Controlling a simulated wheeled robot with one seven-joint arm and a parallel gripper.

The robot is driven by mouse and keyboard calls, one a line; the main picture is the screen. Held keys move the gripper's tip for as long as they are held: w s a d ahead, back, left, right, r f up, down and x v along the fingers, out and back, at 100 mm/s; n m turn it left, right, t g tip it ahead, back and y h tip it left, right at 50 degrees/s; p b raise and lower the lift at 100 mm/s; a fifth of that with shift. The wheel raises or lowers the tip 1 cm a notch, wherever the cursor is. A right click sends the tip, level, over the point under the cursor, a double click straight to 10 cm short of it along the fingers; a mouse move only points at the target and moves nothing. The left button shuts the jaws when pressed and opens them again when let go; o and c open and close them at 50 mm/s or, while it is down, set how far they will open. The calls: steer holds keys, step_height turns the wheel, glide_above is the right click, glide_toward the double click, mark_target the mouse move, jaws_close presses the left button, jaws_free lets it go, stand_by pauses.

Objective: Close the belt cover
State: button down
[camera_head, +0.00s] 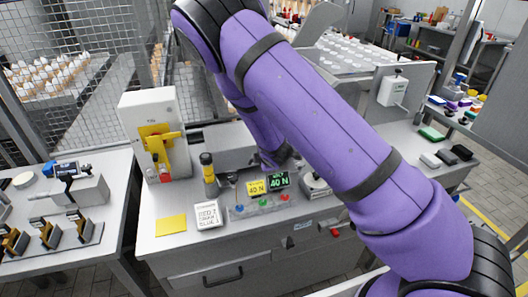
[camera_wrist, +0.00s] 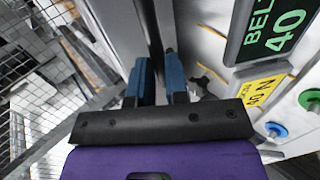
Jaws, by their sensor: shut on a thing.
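My gripper shows in the wrist view (camera_wrist: 158,78), its two blue fingers either side of a thin grey edge. That edge looks like part of the belt cover (camera_wrist: 118,28), a pale grey panel running up and away from the fingers. The fingers are shut on it. In the head view my purple arm hides the gripper and most of the cover. A grey panel (camera_head: 222,138) shows left of my arm at the back of the bench; I cannot tell how far the cover is open.
A yellow 40 N label (camera_head: 256,187) and a row of coloured buttons (camera_head: 262,204) lie close to my wrist. A mesh fence (camera_head: 100,70) rises behind.

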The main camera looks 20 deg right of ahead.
steer(key=shift+s+f, duration=0.15)
steer(key=shift+f, duration=1.3)
steer(key=c, duration=1.1)
jaws_free()
steer(key=v, duration=1.1)
